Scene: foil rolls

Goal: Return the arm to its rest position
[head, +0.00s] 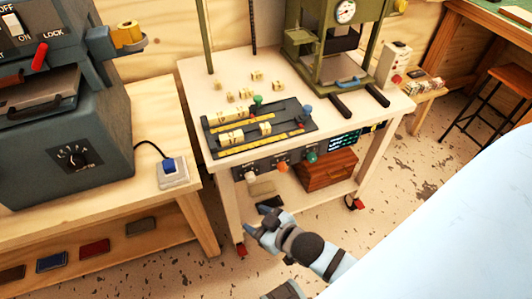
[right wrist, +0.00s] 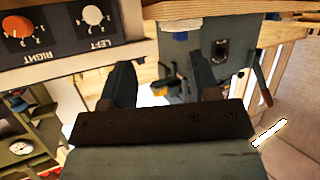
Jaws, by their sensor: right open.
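My right gripper (head: 262,220) hangs in front of the white work table (head: 190,75), below its top, in the head view. Its arm comes in from the lower right. In the right wrist view its two dark fingers (right wrist: 160,72) stand wide apart with nothing held between them. The gripper is apart from the table's front panel. My left gripper does not show in either view.
A slotted dark tray (head: 288,140) with yellow strips and small lettered blocks lies on the table. A green press (head: 335,45) stands behind it. A wooden box (head: 327,170) sits on the lower shelf. Panel knobs include an orange one (right wrist: 18,27). Speckled floor lies open around the table.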

